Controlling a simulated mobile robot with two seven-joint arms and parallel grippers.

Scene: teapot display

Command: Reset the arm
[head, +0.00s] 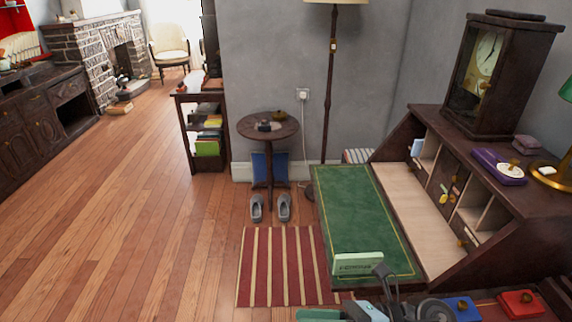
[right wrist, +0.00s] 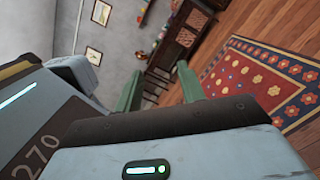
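My right gripper (right wrist: 160,78) shows in the right wrist view. Its two green fingers stand well apart with nothing between them, only the room behind. The wrist view is tilted, with the gripper facing a wall and floor. In the head view, grey jointed parts, likely of my arm, show at the bottom edge in front of the desk (head: 399,208). No fingertips can be made out there, and my left gripper does not show.
The desk's green writing surface (head: 350,215) bears a pale green box (head: 358,264). A clock (head: 490,75) stands on top of the desk. A round table (head: 268,137) and striped mat (head: 283,265) are left of it. A patterned rug (right wrist: 265,75) lies on open wooden floor.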

